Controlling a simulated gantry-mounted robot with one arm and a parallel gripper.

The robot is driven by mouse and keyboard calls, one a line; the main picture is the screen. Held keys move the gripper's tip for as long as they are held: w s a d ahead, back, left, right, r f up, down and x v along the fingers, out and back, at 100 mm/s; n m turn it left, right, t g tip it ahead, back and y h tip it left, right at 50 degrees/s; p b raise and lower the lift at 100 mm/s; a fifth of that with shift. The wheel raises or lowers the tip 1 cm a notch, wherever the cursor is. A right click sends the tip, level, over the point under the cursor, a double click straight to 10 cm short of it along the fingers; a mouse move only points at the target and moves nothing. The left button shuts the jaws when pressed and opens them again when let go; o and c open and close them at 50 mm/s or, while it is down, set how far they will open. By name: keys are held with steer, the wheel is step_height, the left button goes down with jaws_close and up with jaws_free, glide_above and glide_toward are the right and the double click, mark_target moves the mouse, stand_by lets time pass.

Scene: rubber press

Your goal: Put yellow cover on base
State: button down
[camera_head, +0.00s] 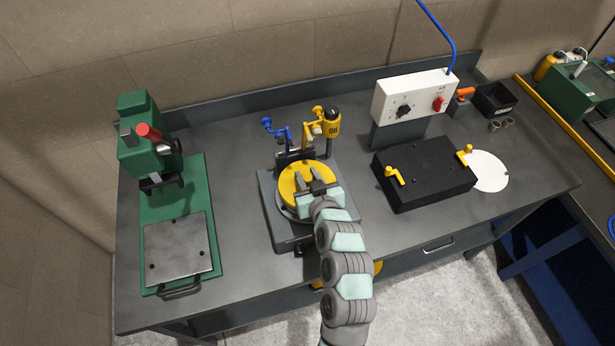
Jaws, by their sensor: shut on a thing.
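The yellow cover (292,180) is a round disc at the middle of the bench. It sits on or just above a round metal ring on the grey base (270,208); I cannot tell whether it is fully seated. My gripper (312,187) reaches in from the front right and is shut on the cover, near its centre. The gripper and wrist hide the cover's front right part.
Behind the base stand a blue lever (278,131) and a yellow oil cup (331,123). A green press (148,150) is at left. A black block (425,178) with yellow handles and a white control box (412,96) are at right. Bench surface between them is clear.

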steer(key=shift+f+b, duration=0.25)
steer(key=shift+b, duration=0.1)
stand_by(0.5)
steer(key=c, duration=1)
jaws_free()
steer(key=shift+c, duration=0.2)
steer(key=shift+r, duration=0.1)
steer(key=shift+r+p, duration=1.2)
steer(key=shift+r, duration=2.25)
steer(key=shift+s, duration=0.1)
